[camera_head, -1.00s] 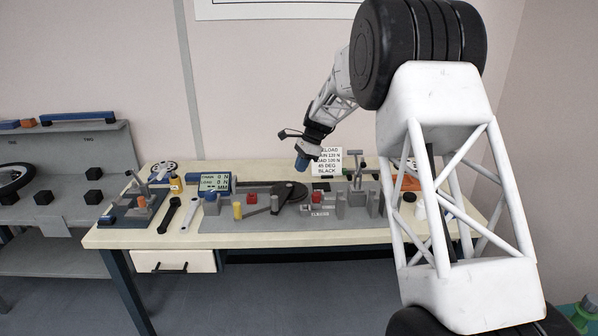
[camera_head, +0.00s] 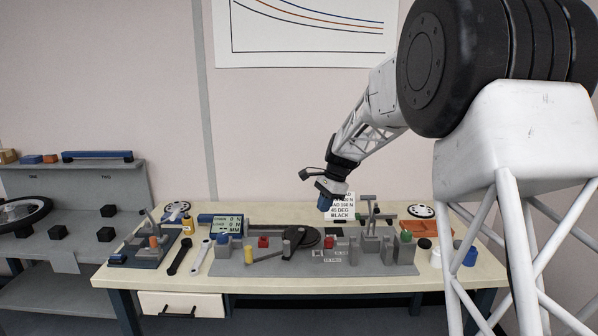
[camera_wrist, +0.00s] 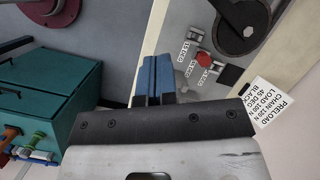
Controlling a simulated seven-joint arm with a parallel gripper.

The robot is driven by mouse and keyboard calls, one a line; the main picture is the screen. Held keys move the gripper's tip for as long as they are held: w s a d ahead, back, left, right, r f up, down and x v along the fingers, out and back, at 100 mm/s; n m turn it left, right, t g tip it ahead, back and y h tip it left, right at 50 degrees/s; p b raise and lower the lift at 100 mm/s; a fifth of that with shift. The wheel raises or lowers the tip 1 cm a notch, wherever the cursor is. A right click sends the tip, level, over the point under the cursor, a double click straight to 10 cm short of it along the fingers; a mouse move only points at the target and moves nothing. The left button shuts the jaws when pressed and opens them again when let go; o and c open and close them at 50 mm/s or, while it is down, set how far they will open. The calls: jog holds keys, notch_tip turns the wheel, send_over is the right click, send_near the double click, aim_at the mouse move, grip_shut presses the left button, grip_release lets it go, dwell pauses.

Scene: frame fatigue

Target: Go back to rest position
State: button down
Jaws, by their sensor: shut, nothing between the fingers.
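My gripper (camera_head: 326,203) hangs above the workbench (camera_head: 130,277) in the head view, in front of the white "PRELOAD" card (camera_head: 342,214). It points down and is apart from everything on the bench. In the wrist view the blue fingers of my gripper (camera_wrist: 155,80) lie side by side, shut, with nothing between them.
A grey fixture plate (camera_head: 290,267) with several posts and coloured knobs covers the bench's middle. A display (camera_head: 227,225), a black tool (camera_head: 181,256) and a wrench (camera_head: 200,257) lie left. A shelf unit (camera_head: 80,240) stands left. A teal cabinet (camera_wrist: 55,95) shows in the wrist view.

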jog(key=s+d+r+n+t+h, duration=0.1)
jog(key=s+d+r+n, duration=0.15)
jog(key=s, duration=0.65)
jog(key=s+d+r+n, duration=0.1)
jog(key=s+d+r, duration=0.15)
jog(key=s, duration=0.65)
jog(key=s+d+r+n+t+h, duration=0.15)
jog(key=s+r, duration=0.25)
jog(key=s, duration=0.5)
jog(key=s+d+f+n, duration=0.1)
jog(key=s+f+n, duration=0.1)
jog(key=s, duration=0.7)
jog(key=s+d+f+n+h, duration=0.1)
jog(key=s+n, duration=0.1)
jog(key=s, duration=0.7)
jog(key=s+d+f+n, duration=0.2)
jog(key=s+n, duration=0.1)
jog(key=s, duration=0.6)
jog(key=shift+f+t, duration=0.35)
jog(key=shift+t, duration=0.1)
